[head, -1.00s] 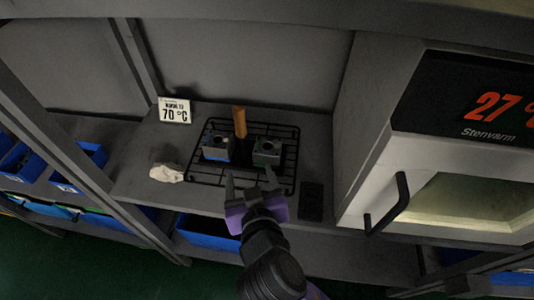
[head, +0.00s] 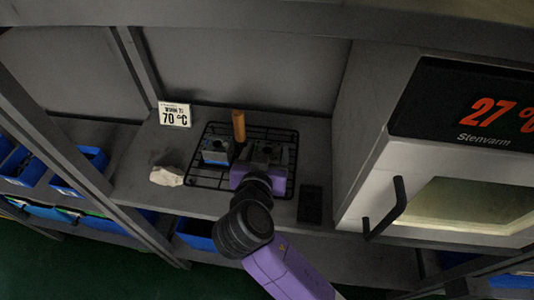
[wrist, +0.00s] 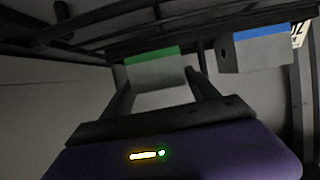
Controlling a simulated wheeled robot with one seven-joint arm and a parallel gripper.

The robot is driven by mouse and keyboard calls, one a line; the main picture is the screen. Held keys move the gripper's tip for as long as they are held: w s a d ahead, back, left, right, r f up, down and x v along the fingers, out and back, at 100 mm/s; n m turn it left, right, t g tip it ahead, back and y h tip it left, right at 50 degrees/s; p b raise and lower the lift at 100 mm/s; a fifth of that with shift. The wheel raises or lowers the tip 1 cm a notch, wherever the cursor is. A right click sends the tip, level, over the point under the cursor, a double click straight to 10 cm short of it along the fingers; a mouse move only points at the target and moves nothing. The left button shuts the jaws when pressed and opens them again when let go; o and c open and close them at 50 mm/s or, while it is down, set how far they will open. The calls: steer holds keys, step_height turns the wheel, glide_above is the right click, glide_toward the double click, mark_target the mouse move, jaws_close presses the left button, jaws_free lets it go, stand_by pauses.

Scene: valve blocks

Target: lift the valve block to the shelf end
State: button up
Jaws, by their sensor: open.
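A grey valve block with a green edge (wrist: 155,72) sits on the right part of a black wire rack (head: 286,184). A second grey block with a blue edge (head: 215,158) sits on the left part of the rack; it also shows in the wrist view (wrist: 262,50). My gripper (head: 264,156) is at the green-edged block, mostly hiding it in the head view. In the wrist view, my open fingers (wrist: 161,80) stand on either side of the green-edged block. I cannot tell whether they touch it.
A brown upright handle (head: 239,125) stands between the blocks at the back. A white crumpled cloth (head: 166,176) lies left of the rack. A dark flat item (head: 310,204) and a white oven (head: 362,180) are to the right.

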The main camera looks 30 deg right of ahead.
mark_target(267, 152)
steer(key=shift+w+d+f, duration=0.15)
steer(key=shift+w+d, duration=0.1)
steer(key=shift+w, duration=0.05)
steer(key=shift+c, duration=0.2)
jaws_close()
step_height(267, 152, up, 20)
steer(key=shift+p, duration=0.45)
stand_by(0.4)
